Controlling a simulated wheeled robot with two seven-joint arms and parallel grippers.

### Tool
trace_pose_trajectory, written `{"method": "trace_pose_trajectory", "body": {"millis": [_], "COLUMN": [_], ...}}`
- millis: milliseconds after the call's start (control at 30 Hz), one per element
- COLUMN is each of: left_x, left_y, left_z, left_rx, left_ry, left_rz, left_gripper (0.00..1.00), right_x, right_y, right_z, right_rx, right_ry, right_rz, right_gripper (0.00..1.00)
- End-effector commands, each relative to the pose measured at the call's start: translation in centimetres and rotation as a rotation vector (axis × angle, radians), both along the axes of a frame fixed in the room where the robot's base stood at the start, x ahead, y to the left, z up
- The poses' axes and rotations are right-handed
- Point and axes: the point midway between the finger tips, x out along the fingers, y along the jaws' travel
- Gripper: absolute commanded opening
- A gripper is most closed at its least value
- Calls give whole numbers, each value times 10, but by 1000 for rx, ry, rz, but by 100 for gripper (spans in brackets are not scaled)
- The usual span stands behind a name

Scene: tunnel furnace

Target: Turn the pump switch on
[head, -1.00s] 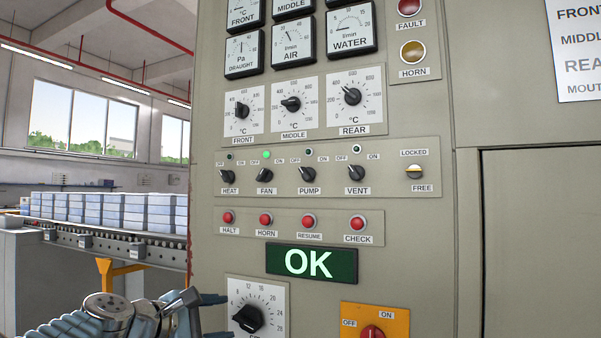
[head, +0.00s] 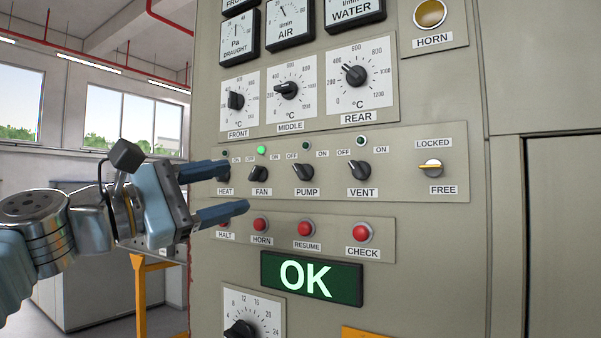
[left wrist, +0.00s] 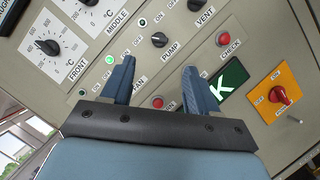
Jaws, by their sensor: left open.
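The pump switch (head: 303,171) is a black knob in the row of switches on the grey panel, between the fan and vent switches. Its pointer tilts up and left, toward OFF, and the lamp (head: 308,144) above it is dark. In the left wrist view the pump switch (left wrist: 160,40) shows beyond the fingertips. My left gripper (head: 238,189) is open and empty, left of the pump switch in the head view. Its upper finger covers part of the heat switch area and its lower finger passes over the halt button area. My right gripper is not in view.
The fan switch (head: 260,173) has a lit green lamp (head: 261,150). The vent switch (head: 359,171) and locked/free switch (head: 431,169) are to the right. Red buttons, including resume (head: 305,229), sit below, above the green OK display (head: 311,279).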

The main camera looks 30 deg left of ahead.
Motion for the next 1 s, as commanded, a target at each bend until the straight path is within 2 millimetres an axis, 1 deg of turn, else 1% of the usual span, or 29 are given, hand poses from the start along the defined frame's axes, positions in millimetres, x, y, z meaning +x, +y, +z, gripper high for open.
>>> {"method": "trace_pose_trajectory", "body": {"millis": [300, 400, 500, 600, 700, 967, 1000], "left_x": [65, 83, 97, 106, 110, 111, 111], "left_y": [-27, -34, -40, -44, -46, -47, -47], "left_z": [18, 22, 25, 26, 27, 27, 26], "left_rx": [-2, -1, 0, -1, -1, 0, -1], "left_ry": [3, 3, 2, 2, 1, 1, 1], "left_rz": [-1, 1, 1, 0, 1, 1, 1], "left_gripper": [60, 60, 60, 60, 60, 60, 55], "right_x": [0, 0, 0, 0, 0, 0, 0], "right_y": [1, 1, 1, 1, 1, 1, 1], "right_z": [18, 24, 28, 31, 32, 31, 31], "right_rx": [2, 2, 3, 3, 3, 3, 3], "right_ry": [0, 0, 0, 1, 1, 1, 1], "right_rz": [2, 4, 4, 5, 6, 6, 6], "right_gripper": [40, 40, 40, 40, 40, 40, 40]}}
